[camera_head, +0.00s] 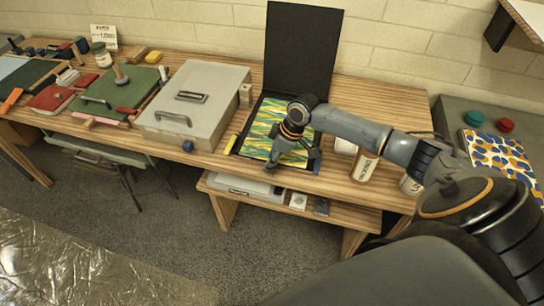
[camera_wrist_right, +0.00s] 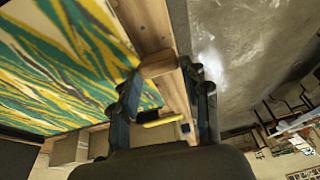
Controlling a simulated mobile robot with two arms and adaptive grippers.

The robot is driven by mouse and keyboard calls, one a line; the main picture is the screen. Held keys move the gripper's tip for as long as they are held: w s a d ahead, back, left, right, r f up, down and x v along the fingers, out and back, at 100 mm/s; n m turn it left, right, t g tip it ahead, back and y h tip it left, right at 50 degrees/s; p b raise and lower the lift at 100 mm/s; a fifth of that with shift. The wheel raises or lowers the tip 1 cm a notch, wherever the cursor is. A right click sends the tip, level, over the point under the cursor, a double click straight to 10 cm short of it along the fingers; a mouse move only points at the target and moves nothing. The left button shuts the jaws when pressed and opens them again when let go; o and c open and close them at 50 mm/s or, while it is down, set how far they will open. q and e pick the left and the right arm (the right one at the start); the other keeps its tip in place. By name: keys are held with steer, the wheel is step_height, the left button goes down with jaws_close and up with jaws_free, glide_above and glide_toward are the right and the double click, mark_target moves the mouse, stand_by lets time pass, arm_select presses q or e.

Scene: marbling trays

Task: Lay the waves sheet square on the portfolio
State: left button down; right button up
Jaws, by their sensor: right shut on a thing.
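The waves sheet (camera_head: 262,125), with wavy yellow, green and white bands, lies over the lower half of the black portfolio (camera_head: 303,50), whose other half stands upright behind it. A dark strip of the portfolio shows along the sheet's left side. My right gripper (camera_head: 278,164) is at the sheet's front edge, shut on it by a small wooden tab (camera_wrist_right: 158,63). In the right wrist view the sheet (camera_wrist_right: 60,60) spreads to the left of the fingers. The arm hides part of the sheet, so I cannot tell if it is square or fully resting. My left gripper is not in view.
A grey lidded tray (camera_head: 205,90) stands left of the portfolio, with a green board (camera_head: 120,92) farther left. Bottles (camera_head: 364,166) stand close on the right. A blue-and-orange patterned sheet (camera_head: 495,150) lies on the right-hand surface. A low shelf (camera_head: 330,212) juts out below the table's front edge.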

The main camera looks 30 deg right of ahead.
steer(key=o, duration=0.9)
steer(key=shift+c, duration=0.2)
steer(key=shift+o, duration=0.5)
steer(key=o, duration=0.4)
steer(key=shift+r+p, duration=3.5)
steer(key=shift+p, duration=0.15)
